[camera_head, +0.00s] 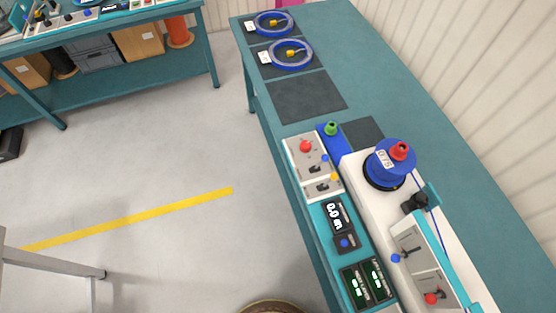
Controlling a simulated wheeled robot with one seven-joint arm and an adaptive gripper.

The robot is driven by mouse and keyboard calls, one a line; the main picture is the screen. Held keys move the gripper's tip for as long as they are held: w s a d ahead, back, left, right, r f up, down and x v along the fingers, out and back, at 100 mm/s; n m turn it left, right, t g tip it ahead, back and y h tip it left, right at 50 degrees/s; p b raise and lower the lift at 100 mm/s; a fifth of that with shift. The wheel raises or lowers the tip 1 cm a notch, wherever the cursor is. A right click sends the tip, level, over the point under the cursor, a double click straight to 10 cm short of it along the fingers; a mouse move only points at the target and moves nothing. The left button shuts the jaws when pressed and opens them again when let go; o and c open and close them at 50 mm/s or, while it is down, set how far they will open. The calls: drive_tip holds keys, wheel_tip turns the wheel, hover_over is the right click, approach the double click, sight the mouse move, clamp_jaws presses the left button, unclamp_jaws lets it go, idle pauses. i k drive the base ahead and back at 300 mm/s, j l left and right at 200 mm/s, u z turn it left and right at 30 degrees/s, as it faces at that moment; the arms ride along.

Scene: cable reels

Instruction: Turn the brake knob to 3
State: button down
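The teal bench holds a white machine (367,215) with a blue reel (378,170) topped by a red knob (402,151). A black knob-like part (415,202) sits in front of the reel. Further along the machine are a grey panel (408,243) with a dark control and a blue knob beside it, and another grey panel (427,284) with a red knob (431,298). A separate light panel (322,188) carries a small dark control and a yellow button. Labels and dial numbers are too small to read, so I cannot tell which control is the brake knob or its setting. My gripper is not in view.
A display reading 0.0 (335,212) and dark screens (366,284) line the bench front. Two blue cable coils (270,24) lie on dark mats at the far end; another mat (305,96) is empty. A second bench (140,87) stands upper left. The floor between is clear.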

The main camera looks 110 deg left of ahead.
sight(305, 146)
drive_tip(key=u, duration=3.2)
